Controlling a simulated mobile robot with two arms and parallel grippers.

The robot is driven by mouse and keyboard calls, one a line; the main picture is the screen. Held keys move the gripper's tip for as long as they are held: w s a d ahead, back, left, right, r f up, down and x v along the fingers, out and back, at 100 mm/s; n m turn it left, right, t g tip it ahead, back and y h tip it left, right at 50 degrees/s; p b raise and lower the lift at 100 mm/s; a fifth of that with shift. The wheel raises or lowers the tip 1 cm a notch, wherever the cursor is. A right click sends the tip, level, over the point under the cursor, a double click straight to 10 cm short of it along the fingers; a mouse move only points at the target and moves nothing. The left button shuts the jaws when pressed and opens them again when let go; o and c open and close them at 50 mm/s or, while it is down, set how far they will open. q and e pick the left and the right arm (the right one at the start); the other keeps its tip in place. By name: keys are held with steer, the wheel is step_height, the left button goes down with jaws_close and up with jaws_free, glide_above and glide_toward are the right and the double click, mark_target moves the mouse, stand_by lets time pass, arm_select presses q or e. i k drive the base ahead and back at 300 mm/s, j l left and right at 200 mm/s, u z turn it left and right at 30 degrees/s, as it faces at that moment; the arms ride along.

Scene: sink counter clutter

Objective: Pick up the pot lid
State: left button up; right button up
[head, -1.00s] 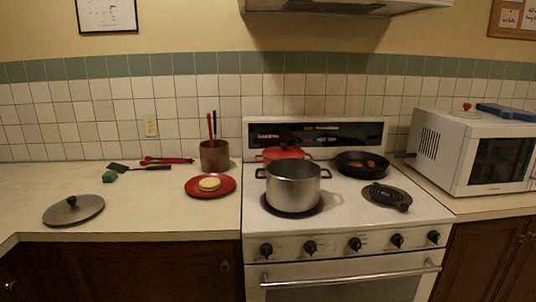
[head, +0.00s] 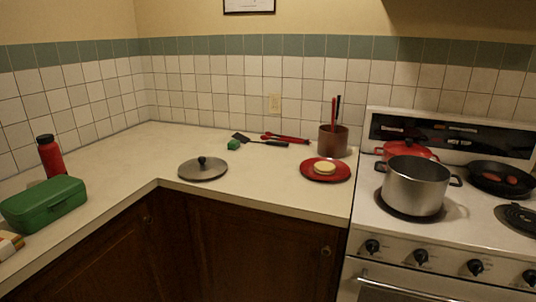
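The pot lid (head: 203,169) is a round grey disc with a dark knob. It lies flat on the pale counter, near its front edge by the inner corner, with the knob up. A large open steel pot (head: 415,187) stands on the stove to the right. Neither of my grippers shows in the head view.
A red plate (head: 326,172) with a round bun-like item and a utensil crock (head: 332,142) stand right of the lid. A green box (head: 43,204) and red bottle (head: 50,157) stand left.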

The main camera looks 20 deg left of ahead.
mark_target(202, 166)
steer(key=u, duration=1.15)
steer(key=z, duration=1.4)
steer(key=i+u, duration=0.35)
steer(key=i+l+u, duration=0.1)
steer(key=i+u, duration=0.2)
steer(key=i, duration=0.15)
